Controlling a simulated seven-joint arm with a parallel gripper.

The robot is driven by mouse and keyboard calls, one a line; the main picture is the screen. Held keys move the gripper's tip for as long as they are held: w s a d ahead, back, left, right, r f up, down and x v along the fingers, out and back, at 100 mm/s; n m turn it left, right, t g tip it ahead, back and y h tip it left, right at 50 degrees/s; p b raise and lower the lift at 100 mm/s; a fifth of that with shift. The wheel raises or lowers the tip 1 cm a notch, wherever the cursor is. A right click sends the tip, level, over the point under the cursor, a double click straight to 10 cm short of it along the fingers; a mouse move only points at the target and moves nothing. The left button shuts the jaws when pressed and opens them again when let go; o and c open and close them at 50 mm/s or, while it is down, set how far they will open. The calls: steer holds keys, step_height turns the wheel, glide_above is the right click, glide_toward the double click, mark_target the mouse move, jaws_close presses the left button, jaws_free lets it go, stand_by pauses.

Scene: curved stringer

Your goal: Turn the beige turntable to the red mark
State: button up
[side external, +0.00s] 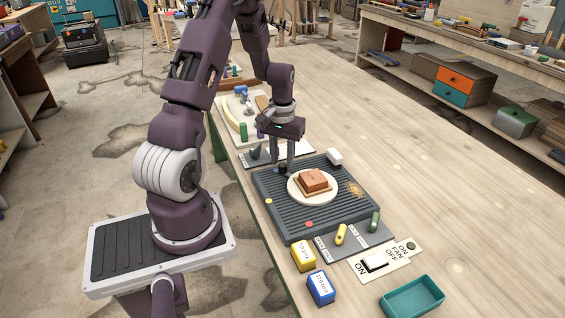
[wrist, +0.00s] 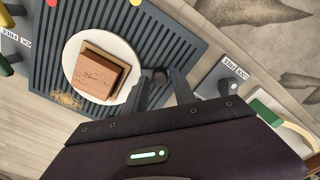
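The beige turntable (side external: 296,194) is a round pale disc on a dark ribbed board. It also shows in the wrist view (wrist: 77,50). A reddish-brown block (side external: 313,180) sits on its middle, also in the wrist view (wrist: 97,73). The red mark (side external: 309,224) is a dot on the board's near side, partly cut off in the wrist view (wrist: 52,2). My gripper (wrist: 161,76) is low at the disc's far-left edge in the side view (side external: 283,168). Its fingers are apart, with a dark round knob (wrist: 160,77) between them. I cannot tell whether they touch it.
A yellow dot (side external: 268,201) lies on the ribbed board (side external: 274,216). A white block (side external: 335,157) stands at its far corner. Yellow (side external: 303,255) and blue (side external: 321,288) boxes, a fan switch panel (side external: 386,259) and a teal tray (side external: 412,297) are nearer. The table's right side is clear.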

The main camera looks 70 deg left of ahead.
steer(key=shift+f, duration=0.95)
steer(key=shift+c, duration=0.4)
jaws_close()
steer(key=shift+r, duration=0.1)
